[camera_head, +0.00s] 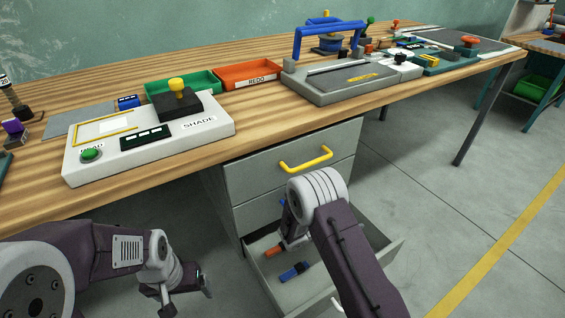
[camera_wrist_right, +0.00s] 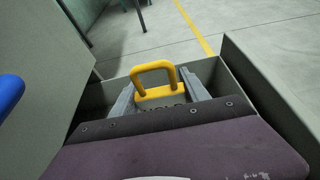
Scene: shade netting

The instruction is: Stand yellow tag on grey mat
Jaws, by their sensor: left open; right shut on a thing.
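The yellow tag (camera_wrist_right: 155,82) has a loop-shaped top and dark lettering on its lower part. In the right wrist view it is upright between the two grey fingers of my right gripper (camera_wrist_right: 162,94), which is shut on it inside the open drawer. My arm hides the tag in the head view. A flat grey mat (camera_head: 68,124) lies on the bench at the left, partly behind the SHADE box. My left gripper (camera_head: 186,292) is open and empty, low in front of the bench, well away from the mat.
The open drawer (camera_head: 388,252) holds a blue piece (camera_head: 294,271) and an orange piece (camera_head: 275,251). The SHADE box (camera_head: 150,152) with a yellow knob stands on the bench. Green (camera_head: 160,86) and orange REDO (camera_head: 235,82) trays stand behind it. A blue-framed press (camera_head: 310,90) is further right.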

